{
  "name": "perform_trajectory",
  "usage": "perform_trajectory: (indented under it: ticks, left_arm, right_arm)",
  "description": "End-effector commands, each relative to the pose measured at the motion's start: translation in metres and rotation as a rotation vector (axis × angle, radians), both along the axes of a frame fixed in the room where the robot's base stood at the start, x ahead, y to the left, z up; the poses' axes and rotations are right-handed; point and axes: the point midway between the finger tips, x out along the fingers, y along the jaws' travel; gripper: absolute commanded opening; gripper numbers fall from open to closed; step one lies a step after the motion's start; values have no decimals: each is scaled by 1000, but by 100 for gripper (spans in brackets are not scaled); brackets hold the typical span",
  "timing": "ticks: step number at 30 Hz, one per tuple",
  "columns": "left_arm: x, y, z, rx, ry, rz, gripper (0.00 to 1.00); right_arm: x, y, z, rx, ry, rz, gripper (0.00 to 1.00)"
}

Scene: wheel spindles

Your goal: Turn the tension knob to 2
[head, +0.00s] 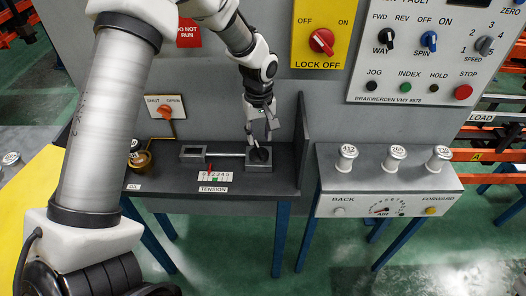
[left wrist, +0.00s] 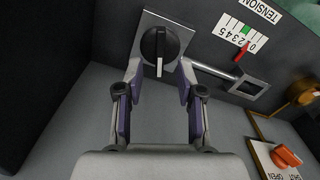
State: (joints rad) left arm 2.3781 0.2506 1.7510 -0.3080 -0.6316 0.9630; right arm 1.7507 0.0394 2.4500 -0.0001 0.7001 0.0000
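The black tension knob (head: 260,156) sits on a grey block at the right end of the tension unit on the dark shelf. In the left wrist view the knob (left wrist: 160,43) shows a white line pointing toward my gripper. The white tension scale (head: 216,177) has a red pointer (head: 210,168) near its low end, around 1, and a green mark near 2. My left gripper (head: 260,136) is just above the knob. In the left wrist view its two fingers (left wrist: 158,78) are apart and empty, with their tips near the knob's lower edge. My right gripper is out of view.
An upright dark plate (head: 302,130) stands right of the knob. A brass oil pot (head: 139,157) and an orange shut/open handle (head: 165,112) are at the left.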

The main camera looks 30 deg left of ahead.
Motion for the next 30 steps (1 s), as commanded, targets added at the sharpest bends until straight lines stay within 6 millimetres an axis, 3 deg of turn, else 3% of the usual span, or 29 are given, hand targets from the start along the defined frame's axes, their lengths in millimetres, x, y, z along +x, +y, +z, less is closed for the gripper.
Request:
perform_trajectory:
  ticks: [7, 16, 17, 20, 30]
  left_arm:
    - [-1, 0, -45, 0, 4, 0, 38]
    - [-1, 0, -54, 0, 1, 0, 38]
    - [-1, 0, -54, 0, 1, 0, 34]
    - [-1, 0, -54, 0, 1, 0, 0]
    - [-1, 0, -54, 0, 3, -8, 0]
  right_arm:
    - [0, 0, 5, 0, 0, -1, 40]
    - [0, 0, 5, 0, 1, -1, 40]
    - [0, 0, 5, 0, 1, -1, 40]
    - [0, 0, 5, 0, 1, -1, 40]
    - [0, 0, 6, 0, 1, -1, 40]
